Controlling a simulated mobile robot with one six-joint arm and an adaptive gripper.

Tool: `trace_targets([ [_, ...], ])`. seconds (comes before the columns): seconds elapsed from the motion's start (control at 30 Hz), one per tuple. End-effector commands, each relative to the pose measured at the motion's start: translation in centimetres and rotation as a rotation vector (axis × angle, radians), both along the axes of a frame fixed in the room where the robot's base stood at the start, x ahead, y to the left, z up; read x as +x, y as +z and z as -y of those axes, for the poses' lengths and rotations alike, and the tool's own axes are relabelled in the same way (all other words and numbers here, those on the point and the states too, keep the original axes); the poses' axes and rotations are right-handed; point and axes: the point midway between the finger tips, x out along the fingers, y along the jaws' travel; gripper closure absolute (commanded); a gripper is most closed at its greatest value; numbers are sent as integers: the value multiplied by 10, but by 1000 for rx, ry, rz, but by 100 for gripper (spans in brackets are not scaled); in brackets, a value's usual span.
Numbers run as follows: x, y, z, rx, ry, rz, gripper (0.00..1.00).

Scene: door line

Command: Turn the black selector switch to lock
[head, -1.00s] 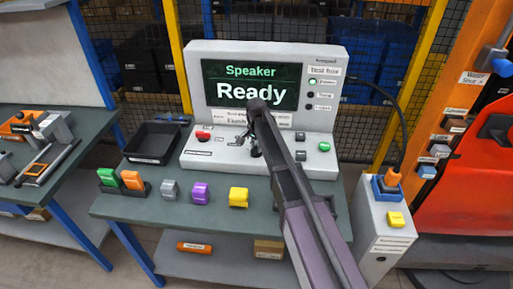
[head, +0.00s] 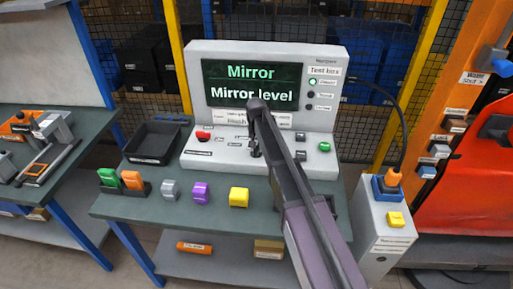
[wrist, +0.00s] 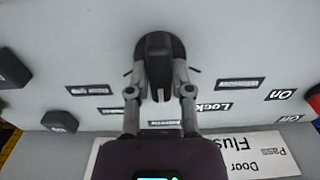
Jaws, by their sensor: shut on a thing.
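The black selector switch (wrist: 158,62) sits on the sloped grey panel of the test box. My gripper (wrist: 159,78) is shut on it, one finger on each side. A white pointer line on the switch points down in the wrist view, towards a small label (wrist: 165,123) that is too blurred to read surely. The "Lock" label (wrist: 213,106) lies to the right of that label, off the pointer line. In the head view, my gripper (head: 255,152) hides most of the switch. The screen (head: 250,84) reads "Mirror" and "Mirror level".
A red button (head: 204,134) is left on the panel and a green button (head: 324,146) right. A black tray (head: 152,142) and grey, purple and yellow blocks (head: 239,197) stand on the bench. A cable arches right to a grey box (head: 385,225).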

Motion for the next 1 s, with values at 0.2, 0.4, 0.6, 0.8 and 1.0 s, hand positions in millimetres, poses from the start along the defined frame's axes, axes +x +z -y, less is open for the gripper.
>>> trace_targets([
  [0.2, -1, 0, 1, -3, 201, -1, 100],
  [0.4, -1, 0, 1, -3, 363, -2, 100],
  [0.6, -1, 0, 1, -3, 473, -2, 100],
  [0.8, -1, 0, 1, -3, 525, -2, 100],
  [1.0, -1, 0, 1, -2, 536, -2, 100],
])
